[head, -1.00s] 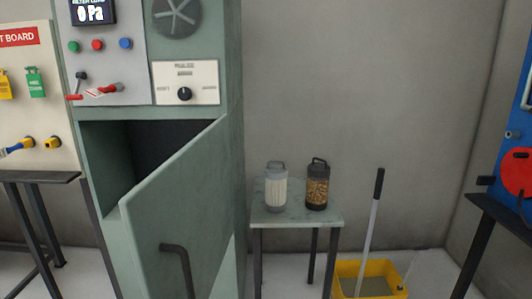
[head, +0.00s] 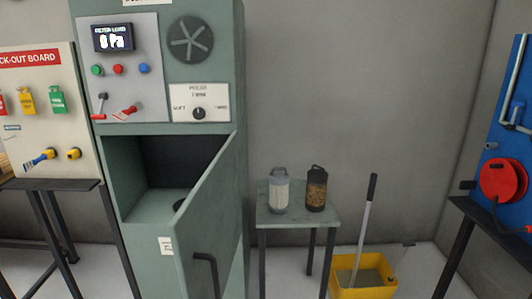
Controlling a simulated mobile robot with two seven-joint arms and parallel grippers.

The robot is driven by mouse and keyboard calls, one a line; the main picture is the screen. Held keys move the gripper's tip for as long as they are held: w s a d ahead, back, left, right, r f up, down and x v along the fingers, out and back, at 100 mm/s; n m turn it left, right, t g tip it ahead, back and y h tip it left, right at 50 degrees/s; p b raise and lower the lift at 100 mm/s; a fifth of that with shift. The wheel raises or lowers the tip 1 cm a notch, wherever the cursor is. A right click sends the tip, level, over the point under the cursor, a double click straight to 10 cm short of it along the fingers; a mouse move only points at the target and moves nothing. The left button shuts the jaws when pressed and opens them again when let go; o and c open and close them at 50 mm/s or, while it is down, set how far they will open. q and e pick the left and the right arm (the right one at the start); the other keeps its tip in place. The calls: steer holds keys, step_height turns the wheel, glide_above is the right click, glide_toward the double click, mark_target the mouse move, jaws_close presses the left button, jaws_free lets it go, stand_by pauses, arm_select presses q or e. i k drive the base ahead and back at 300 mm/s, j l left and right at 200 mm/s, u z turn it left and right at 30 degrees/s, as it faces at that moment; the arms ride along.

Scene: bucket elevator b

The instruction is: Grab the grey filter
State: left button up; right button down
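The grey filter (head: 279,191) has a pale pleated body, grey caps and a grey top handle. It stands upright on the left part of a small table (head: 292,219). A second filter (head: 316,189), dark-capped with a brown-yellow mottled body, stands upright just to its right. A narrow gap shows between the two. Neither of my grippers shows in the head view.
A green cabinet (head: 246,150) stands left of the table, its door (head: 212,215) swung open toward me. A yellow bucket (head: 364,291) with an upright handle (head: 368,220) stands on the floor right of the table. A blue panel (head: 509,150) is at the far right.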

mark_target(278, 181)
steer(key=i+l+z, duration=0.6)
steer(key=i, duration=0.35)
steer(key=i+z, duration=0.3)
steer(key=i, duration=0.2)
